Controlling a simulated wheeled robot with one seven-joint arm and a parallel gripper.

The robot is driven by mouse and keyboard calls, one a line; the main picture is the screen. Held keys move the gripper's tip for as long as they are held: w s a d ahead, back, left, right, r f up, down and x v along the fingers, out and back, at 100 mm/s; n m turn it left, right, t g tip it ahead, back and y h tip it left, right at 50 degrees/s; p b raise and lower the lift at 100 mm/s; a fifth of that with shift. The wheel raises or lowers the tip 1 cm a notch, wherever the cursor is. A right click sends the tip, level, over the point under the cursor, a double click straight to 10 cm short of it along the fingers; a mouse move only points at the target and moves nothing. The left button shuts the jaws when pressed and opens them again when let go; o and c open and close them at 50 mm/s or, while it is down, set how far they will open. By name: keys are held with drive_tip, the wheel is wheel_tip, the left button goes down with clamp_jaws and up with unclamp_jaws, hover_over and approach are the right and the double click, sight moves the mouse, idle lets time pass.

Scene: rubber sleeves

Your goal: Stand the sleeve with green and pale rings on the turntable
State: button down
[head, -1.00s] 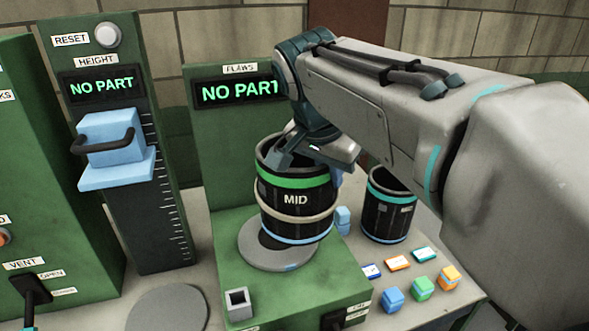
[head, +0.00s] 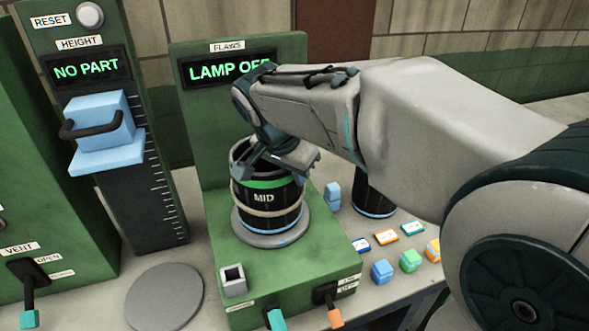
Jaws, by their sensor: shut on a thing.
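The sleeve (head: 265,200) is a black ribbed cylinder with a green ring near the top, a pale ring lower down and a blue band at its foot. It carries the label MID and is open at the top. It stands upright on the grey turntable (head: 248,236), its foot appearing to touch the disc. My gripper (head: 272,166) is shut on the sleeve's upper rim from above, at the back right. My arm hides part of the far rim.
The flaws display (head: 207,72) behind reads LAMP OFF, its end hidden by my arm. The height gauge's blue block (head: 104,125) is at left. Another black sleeve (head: 374,201) stands at right, partly hidden. Coloured blocks (head: 382,272) lie at front right. Levers (head: 334,317) are in front.

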drive_tip(key=c, duration=1.9)
unclamp_jaws()
drive_tip(key=shift+f, duration=0.1)
drive_tip(key=o, duration=0.4)
drive_tip(key=v, duration=1.2)
drive_tip(key=s+d+f+n+y, duration=0.1)
drive_tip(key=s+d+f+n, duration=0.1)
drive_tip(key=s+d+f, duration=0.2)
drive_tip(key=s+d+f+n+y, duration=0.1)
drive_tip(key=s+d+f+n, duration=0.2)
drive_tip(key=f, duration=0.6)
drive_tip(key=s+d+f+n, duration=0.2)
drive_tip(key=s+d+f, duration=0.3)
drive_tip(key=d+f, duration=0.2)
drive_tip(key=shift+n+g+y+b, duration=0.4)
drive_tip(key=shift+b, duration=0.05)
drive_tip(key=shift+f, duration=0.1)
